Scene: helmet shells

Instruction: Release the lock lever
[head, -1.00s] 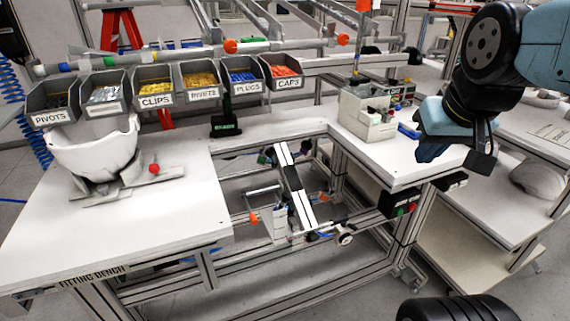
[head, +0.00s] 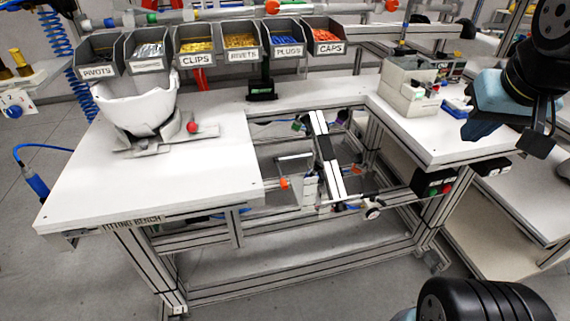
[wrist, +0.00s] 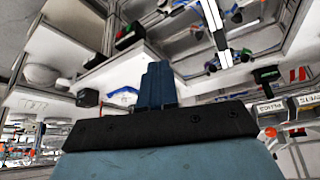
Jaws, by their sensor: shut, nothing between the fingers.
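A white helmet shell (head: 137,104) sits upturned on a grey fixture (head: 150,145) on the left part of the white fitting bench (head: 195,180). A red ball knob (head: 192,127) stands at the fixture's right side; it looks like the end of the lock lever, but the lever's arm is too small to make out. My gripper (head: 476,130) is at the right of the head view, above the right bench wing and far from the knob. In the wrist view its blue fingers (wrist: 158,85) are together and empty. The shell and knob are not visible there.
Labelled bins (head: 240,55) line the back of the bench. An open frame bay with a slanted rail (head: 325,155) lies between the left top and the right wing. A beige box unit (head: 408,88) stands on the right wing. Floor (head: 70,270) is clear at front left.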

